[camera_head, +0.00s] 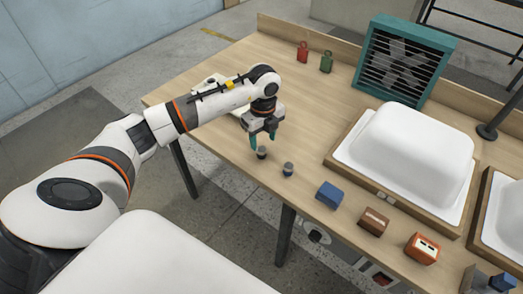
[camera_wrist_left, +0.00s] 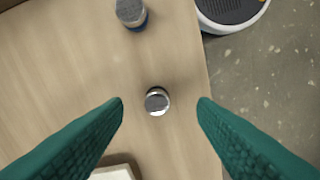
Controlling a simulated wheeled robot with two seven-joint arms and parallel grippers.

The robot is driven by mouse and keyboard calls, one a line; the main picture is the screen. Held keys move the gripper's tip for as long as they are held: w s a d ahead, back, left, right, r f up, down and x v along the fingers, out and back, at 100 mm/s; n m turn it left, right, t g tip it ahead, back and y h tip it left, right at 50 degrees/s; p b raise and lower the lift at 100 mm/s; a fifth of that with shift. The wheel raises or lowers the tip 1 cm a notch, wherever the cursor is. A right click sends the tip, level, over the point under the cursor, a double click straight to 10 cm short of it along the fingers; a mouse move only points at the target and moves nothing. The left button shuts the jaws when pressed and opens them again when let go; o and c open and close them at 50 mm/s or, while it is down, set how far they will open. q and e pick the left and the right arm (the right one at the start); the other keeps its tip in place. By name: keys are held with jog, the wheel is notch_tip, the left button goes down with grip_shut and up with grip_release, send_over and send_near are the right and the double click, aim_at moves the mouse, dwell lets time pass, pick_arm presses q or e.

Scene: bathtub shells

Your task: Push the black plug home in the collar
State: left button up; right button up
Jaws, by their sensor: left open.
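My left gripper (camera_head: 262,136) is open, its green fingers pointing down over the near left edge of the bench. Below it stands a small dark-topped cylinder (camera_head: 262,153). In the left wrist view this cylinder (camera_wrist_left: 157,102) has a dark grey top and a bright metallic side, and lies between the open fingertips (camera_wrist_left: 161,101) without contact. A second small cylinder with a blue band (camera_head: 288,169) stands to the right; it also shows in the left wrist view (camera_wrist_left: 131,14). I cannot tell which is the black plug or make out a collar. My right gripper is not in view.
A white tub shell (camera_head: 420,145) lies in a wooden frame. Blue (camera_head: 329,195), brown (camera_head: 374,221) and orange (camera_head: 422,248) blocks line the front edge. A teal fan (camera_head: 403,60) and red (camera_head: 303,52) and green (camera_head: 326,62) items stand behind. The bench middle is clear.

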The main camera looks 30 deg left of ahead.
aim_at(262, 149)
pick_arm(q)
jog(key=f, duration=0.2)
jog(key=f+p, duration=0.1)
jog(key=f, duration=0.1)
jog(key=a+f, duration=0.1)
jog(key=f, duration=0.1)
jog(key=shift+w+f, duration=0.3)
jog(key=shift+w, duration=0.05)
jog(key=c, duration=1)
